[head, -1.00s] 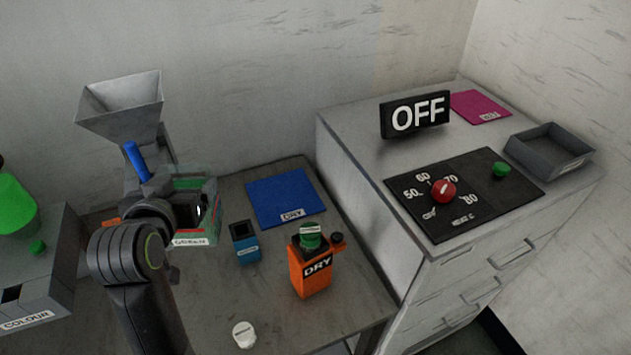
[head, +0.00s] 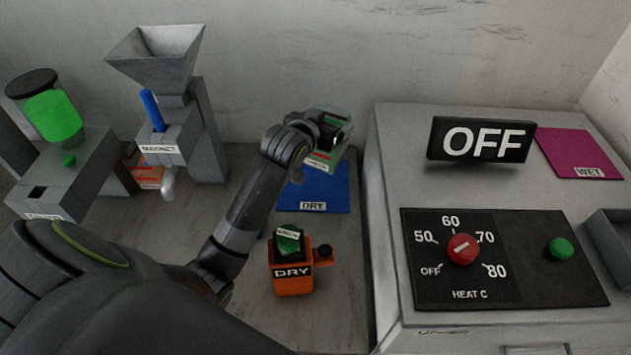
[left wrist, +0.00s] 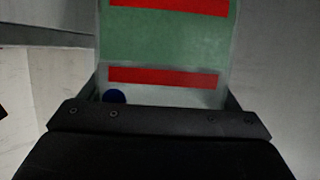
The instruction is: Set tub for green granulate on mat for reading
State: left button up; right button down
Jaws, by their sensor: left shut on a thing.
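The tub for green granulate (head: 322,160) is a clear box with green contents and red stripes. My left gripper (head: 326,132) is shut on it, and the tub also fills the upper middle of the left wrist view (left wrist: 165,45). In the head view the tub overlaps the back part of the blue mat labelled DRY (head: 332,192); I cannot tell whether it touches the mat. The magenta mat labelled WET (head: 578,150) lies bare on the cabinet at right. The orange meter (head: 293,283) reads DRY and has a green lidded cup on top. My right gripper is not in view.
The grey cabinet with the OFF sign (head: 482,140) and heat panel (head: 500,260) rises right of the blue mat. The hopper machine (head: 180,140) and the colour unit (head: 80,170) stand at left. The meter stands in front of the mat.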

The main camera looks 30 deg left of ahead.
pick_arm(q)
jog(key=shift+n, duration=0.3)
jog(key=a+f, duration=0.1)
jog(key=w+a, duration=0.1)
jog(key=w+a+f, duration=0.1)
jog(key=a, duration=0.1)
jog(key=shift+w+f, duration=0.1)
jog(key=shift+f, duration=0.2)
jog(key=shift+w+a+f, duration=0.15)
jog(key=shift+f, duration=0.15)
notch_tip(320, 180, down, 10)
jog(key=shift+r, duration=0.2)
jog(key=o, duration=1.7)
jog(key=shift+f, duration=0.2)
jog(key=v, duration=1.2)
jog(key=shift+r, duration=0.1)
